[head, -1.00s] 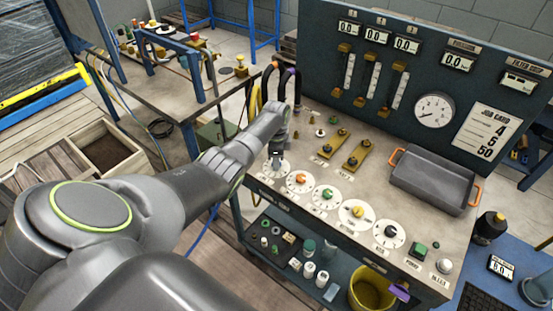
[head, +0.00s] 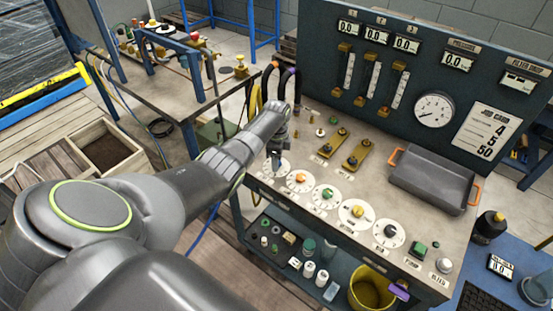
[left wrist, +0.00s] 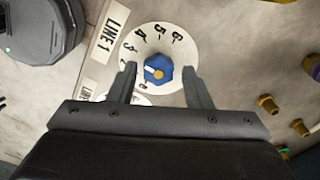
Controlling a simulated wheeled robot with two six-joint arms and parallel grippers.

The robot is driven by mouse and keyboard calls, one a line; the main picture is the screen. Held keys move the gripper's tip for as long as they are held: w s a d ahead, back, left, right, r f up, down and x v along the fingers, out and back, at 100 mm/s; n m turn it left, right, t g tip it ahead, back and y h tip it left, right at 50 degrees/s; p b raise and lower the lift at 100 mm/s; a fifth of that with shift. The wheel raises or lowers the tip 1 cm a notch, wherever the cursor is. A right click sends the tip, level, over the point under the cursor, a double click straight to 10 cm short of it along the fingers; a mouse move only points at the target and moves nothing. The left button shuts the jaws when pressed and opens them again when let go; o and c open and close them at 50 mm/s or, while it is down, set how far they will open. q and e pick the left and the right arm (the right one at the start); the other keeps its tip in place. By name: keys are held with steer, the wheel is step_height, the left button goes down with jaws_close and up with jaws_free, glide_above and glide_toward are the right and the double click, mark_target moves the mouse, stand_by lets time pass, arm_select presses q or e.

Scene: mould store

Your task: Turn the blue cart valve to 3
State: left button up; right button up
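The blue valve knob (left wrist: 159,68) sits on a white numbered dial (left wrist: 151,46) beside a LINE 1 label in the left wrist view. A pale pointer mark on the knob faces roughly left, toward the low numbers; the exact number is unclear. My left gripper (left wrist: 160,76) is open, one finger on each side of the knob, with gaps between. In the head view my left gripper (head: 277,160) is over the leftmost dial (head: 282,173) on the cart's bench and mostly hides the knob. My right gripper is not in view.
Dials with orange (head: 300,178), green (head: 327,194), yellow (head: 358,212) and black knobs continue to the right. Brass fittings (left wrist: 268,104) lie close by on the right in the wrist view. A grey tray (head: 432,181) and a gauge panel (head: 396,75) stand farther back.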

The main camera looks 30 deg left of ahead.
arm_select(q)
steer(key=shift+o, duration=0.3)
step_height(320, 180, up, 17)
steer(key=b, duration=0.1)
steer(key=shift+r+b, duration=0.2)
steer(key=shift+b, duration=0.2)
stand_by(0.5)
